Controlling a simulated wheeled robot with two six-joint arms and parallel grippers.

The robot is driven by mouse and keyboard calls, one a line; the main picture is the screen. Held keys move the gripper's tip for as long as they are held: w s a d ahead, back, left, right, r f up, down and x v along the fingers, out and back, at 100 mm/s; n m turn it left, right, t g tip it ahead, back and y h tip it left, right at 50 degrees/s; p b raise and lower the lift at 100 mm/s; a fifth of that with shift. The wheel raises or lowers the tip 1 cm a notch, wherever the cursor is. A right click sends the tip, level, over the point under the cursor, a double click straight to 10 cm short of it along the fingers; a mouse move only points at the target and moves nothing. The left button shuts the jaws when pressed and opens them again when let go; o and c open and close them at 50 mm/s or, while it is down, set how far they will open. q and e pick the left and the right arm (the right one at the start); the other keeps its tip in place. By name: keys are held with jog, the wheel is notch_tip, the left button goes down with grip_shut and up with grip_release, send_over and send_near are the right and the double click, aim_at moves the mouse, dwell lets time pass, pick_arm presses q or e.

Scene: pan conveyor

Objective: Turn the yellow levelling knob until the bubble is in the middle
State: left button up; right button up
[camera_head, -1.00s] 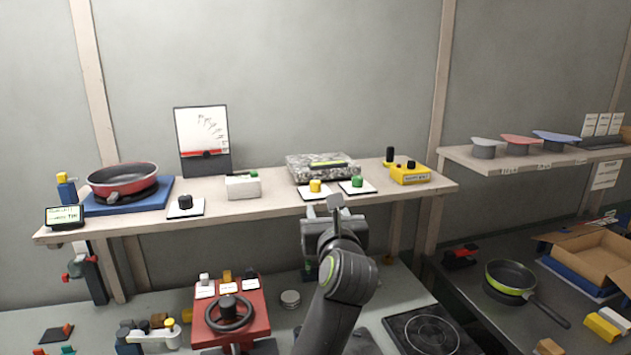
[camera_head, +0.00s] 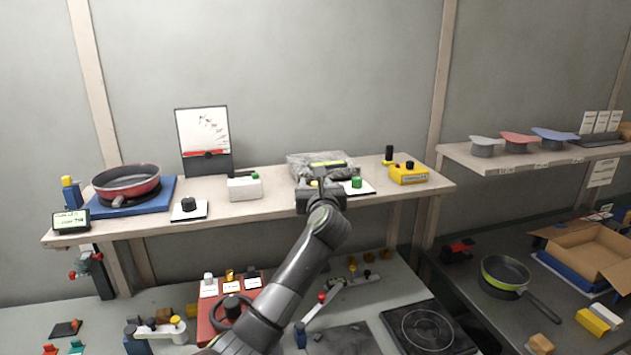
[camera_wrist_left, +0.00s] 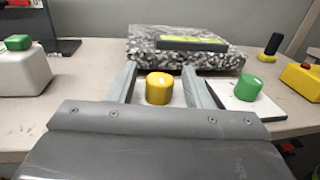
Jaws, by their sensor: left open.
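The yellow knob (camera_wrist_left: 159,88) stands on a white plate at the shelf's front edge in the left wrist view. My left gripper (camera_wrist_left: 161,84) is open, with one finger on each side of the knob and a visible gap to both. In the head view my left gripper (camera_head: 321,190) covers most of the knob. The speckled stone block (camera_head: 314,162) lies just behind, with a yellow-green level strip (camera_wrist_left: 192,43) on top. The bubble is too small to make out. My right gripper is not in view.
A green knob (camera_wrist_left: 248,88) on its own white plate stands close to the right of my left gripper. A white box (camera_head: 244,188) is to the left, and a yellow control box (camera_head: 408,175) to the right on the shelf.

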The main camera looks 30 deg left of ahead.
pick_arm(q)
jog(key=shift+w+a, duration=0.2)
jog(key=shift+c, duration=0.3)
jog(key=c, duration=0.9)
jog(key=shift+d+f+n+g+y+b, duration=0.1)
jog(key=shift+f+n+g+y+b, duration=0.05)
jog(key=shift+n+g+y+b, duration=1)
jog(key=shift+n+g+y, duration=0.05)
jog(key=shift+g, duration=0.1)
jog(key=shift+n+g+y, duration=0.4)
jog(key=shift+n+g, duration=0.1)
jog(key=shift+g, duration=0.1)
jog(key=shift+r, duration=0.2)
jog(key=o, duration=1)
jog(key=shift+c, duration=0.2)
